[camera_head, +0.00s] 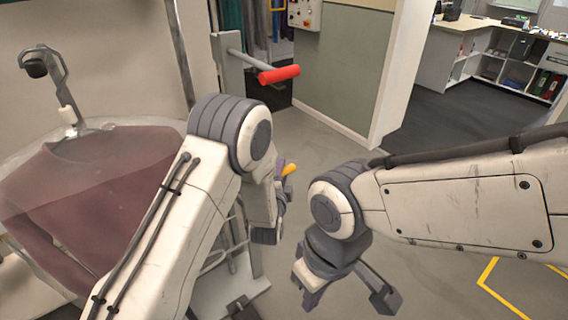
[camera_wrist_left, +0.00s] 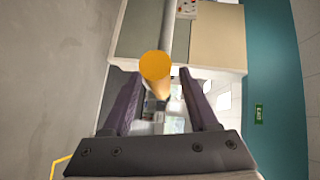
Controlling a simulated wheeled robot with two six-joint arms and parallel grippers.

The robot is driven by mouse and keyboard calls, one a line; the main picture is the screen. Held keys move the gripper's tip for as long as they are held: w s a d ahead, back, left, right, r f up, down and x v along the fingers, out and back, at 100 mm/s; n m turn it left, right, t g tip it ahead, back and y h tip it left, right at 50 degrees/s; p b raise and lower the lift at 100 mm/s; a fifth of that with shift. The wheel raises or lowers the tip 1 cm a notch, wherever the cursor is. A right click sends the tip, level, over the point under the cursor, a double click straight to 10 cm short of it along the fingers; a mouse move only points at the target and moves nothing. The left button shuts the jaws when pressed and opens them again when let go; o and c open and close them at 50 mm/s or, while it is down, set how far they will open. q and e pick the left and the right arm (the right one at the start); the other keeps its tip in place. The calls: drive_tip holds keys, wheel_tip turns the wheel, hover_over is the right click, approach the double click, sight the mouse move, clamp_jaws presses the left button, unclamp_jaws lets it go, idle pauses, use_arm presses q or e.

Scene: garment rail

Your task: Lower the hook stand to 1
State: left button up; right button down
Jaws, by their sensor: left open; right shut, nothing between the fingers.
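The hook stand's grey post (camera_head: 236,95) rises left of centre in the head view, with a red-gripped bar (camera_head: 279,74) sticking out near its top. A yellow-orange handle (camera_head: 289,169) shows lower down, beside my left gripper (camera_head: 281,182). In the left wrist view the handle's round end (camera_wrist_left: 155,66) lies between the two purple fingers of my left gripper (camera_wrist_left: 158,82), which are open and apart from it. My right gripper (camera_head: 311,298) is shut and empty, low in the middle. My left arm hides part of the post.
A dark red garment (camera_head: 95,190) hangs on a hanger at the left. A wall panel (camera_head: 340,65) stands behind the post, and shelves (camera_head: 505,65) stand far right. Open floor (camera_head: 430,275) with a yellow line lies at the lower right.

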use_arm(q)
drive_tip(key=x, duration=0.3)
drive_tip(key=shift+w+p, duration=0.15)
drive_tip(key=shift+p, duration=0.15)
clamp_jaws()
idle(1.2)
